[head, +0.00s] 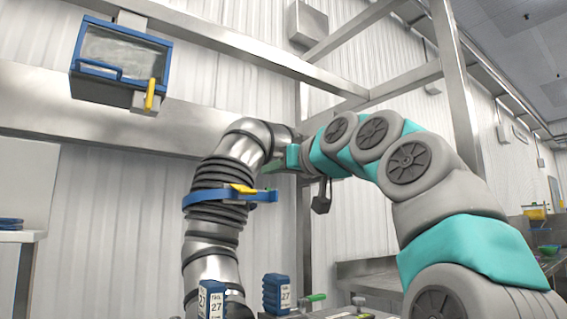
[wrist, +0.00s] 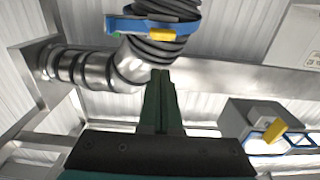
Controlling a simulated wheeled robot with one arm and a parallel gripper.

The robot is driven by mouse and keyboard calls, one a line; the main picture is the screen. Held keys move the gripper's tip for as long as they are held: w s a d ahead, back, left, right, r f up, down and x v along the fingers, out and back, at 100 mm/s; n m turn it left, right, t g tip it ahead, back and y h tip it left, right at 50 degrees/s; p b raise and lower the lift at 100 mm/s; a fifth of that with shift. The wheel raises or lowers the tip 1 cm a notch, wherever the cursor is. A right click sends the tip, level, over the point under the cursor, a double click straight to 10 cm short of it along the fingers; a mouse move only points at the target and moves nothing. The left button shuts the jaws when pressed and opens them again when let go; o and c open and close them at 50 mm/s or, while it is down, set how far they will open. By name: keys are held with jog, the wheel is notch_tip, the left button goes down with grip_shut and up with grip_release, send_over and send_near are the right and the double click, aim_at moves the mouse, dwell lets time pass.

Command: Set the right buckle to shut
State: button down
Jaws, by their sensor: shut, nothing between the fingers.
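A blue strap clamp (head: 200,198) goes around the ribbed black hose. A yellow tab (head: 243,189) sits on its front, and a blue end with a green tip sticks out on its right. The clamp (wrist: 128,24) and its yellow tab (wrist: 162,35) also show at the top of the wrist view. I cannot tell whether its buckle is shut. My gripper (wrist: 161,78) has its green fingers together, with nothing between them, pointing toward the pipe and clamp without visible contact. In the head view, my gripper (head: 274,167) is partly hidden near the pipe's upper bend.
A blue-framed box (head: 125,50) with a yellow latch (head: 150,94) hangs at upper left. The shiny bent pipe (head: 235,147) stands close beside my arm. Steel beams (head: 225,38) cross above.

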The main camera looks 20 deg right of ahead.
jog(key=w+a+f, duration=0.2)
jog(key=w, duration=0.4)
jog(key=shift+f, duration=0.35)
